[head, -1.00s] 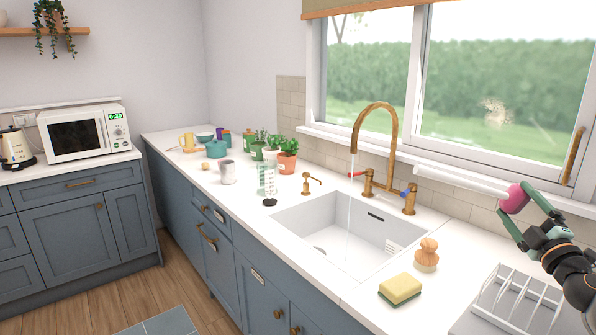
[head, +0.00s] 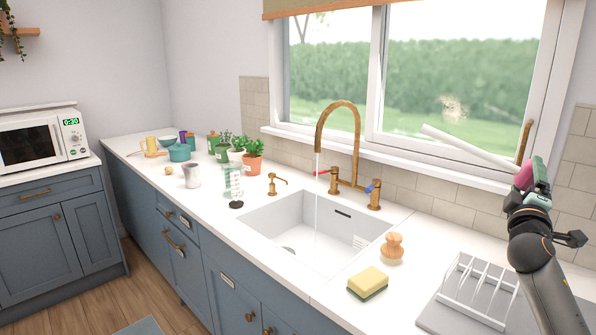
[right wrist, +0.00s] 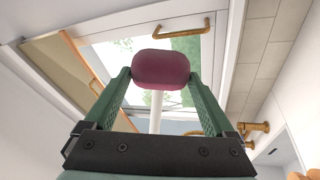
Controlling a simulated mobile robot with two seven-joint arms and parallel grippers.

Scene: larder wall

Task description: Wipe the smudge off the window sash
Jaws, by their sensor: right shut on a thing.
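A pale brownish smudge (head: 453,108) shows on the glass of the right window sash (head: 470,160). My right gripper (head: 530,182) is at the right, in front of the sash's lower right corner. It is shut on the pink end of a white rod (head: 470,147), which points left and up across the sash. The rod's far tip is below and left of the smudge; I cannot tell if it touches the glass. In the right wrist view the pink end (right wrist: 160,69) sits between the green fingers, with the rod behind it. My left gripper is out of view.
A brass sash handle (head: 524,141) is close behind my right gripper. The brass tap (head: 340,110) runs water into the sink (head: 290,222). A yellow sponge (head: 368,281), a wooden brush (head: 392,248) and a white rack (head: 478,290) stand on the counter below.

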